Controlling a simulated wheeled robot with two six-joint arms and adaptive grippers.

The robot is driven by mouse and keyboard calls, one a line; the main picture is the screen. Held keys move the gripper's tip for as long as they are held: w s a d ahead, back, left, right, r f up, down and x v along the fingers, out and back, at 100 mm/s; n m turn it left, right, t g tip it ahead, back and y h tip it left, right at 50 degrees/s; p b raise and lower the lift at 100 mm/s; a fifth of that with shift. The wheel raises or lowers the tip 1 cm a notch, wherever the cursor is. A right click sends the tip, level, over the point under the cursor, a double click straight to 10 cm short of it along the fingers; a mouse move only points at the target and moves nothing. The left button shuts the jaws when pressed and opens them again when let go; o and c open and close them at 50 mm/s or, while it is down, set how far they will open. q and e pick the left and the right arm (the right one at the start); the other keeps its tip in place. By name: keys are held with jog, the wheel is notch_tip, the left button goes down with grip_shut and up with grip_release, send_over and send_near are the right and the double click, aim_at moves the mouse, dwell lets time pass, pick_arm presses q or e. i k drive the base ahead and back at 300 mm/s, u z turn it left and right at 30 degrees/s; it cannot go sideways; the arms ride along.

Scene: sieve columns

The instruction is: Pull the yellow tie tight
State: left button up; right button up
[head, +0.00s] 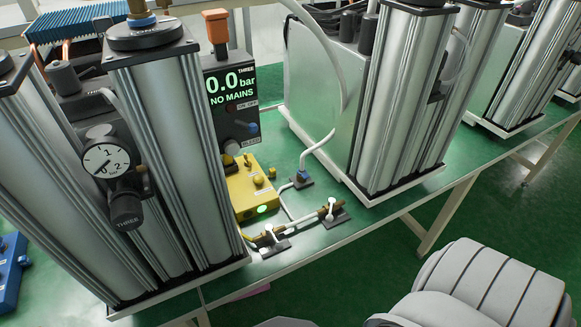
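A thin yellow strip (246,236), which looks like the yellow tie, shows beside the brass fitting (268,237) at the near end of the white hose, below the yellow box. It is small, and I cannot tell whether it is loose or tight. The white hose (302,221) runs from this fitting to another brass fitting (330,210) on the right, each at a small dark base with a white lever. The yellow box (242,198) has a lit green lamp. Neither of my grippers is in view.
Tall silver columns stand at left (165,140) and right (405,100). A black panel (232,105) reads 0.0 bar, NO MAINS. A round gauge (106,160) is on the left column. Green bench (365,225) is clear near its front edge. A blue part (8,270) lies at far left.

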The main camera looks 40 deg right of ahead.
aim_at(271, 171)
jog(key=z, duration=1.15)
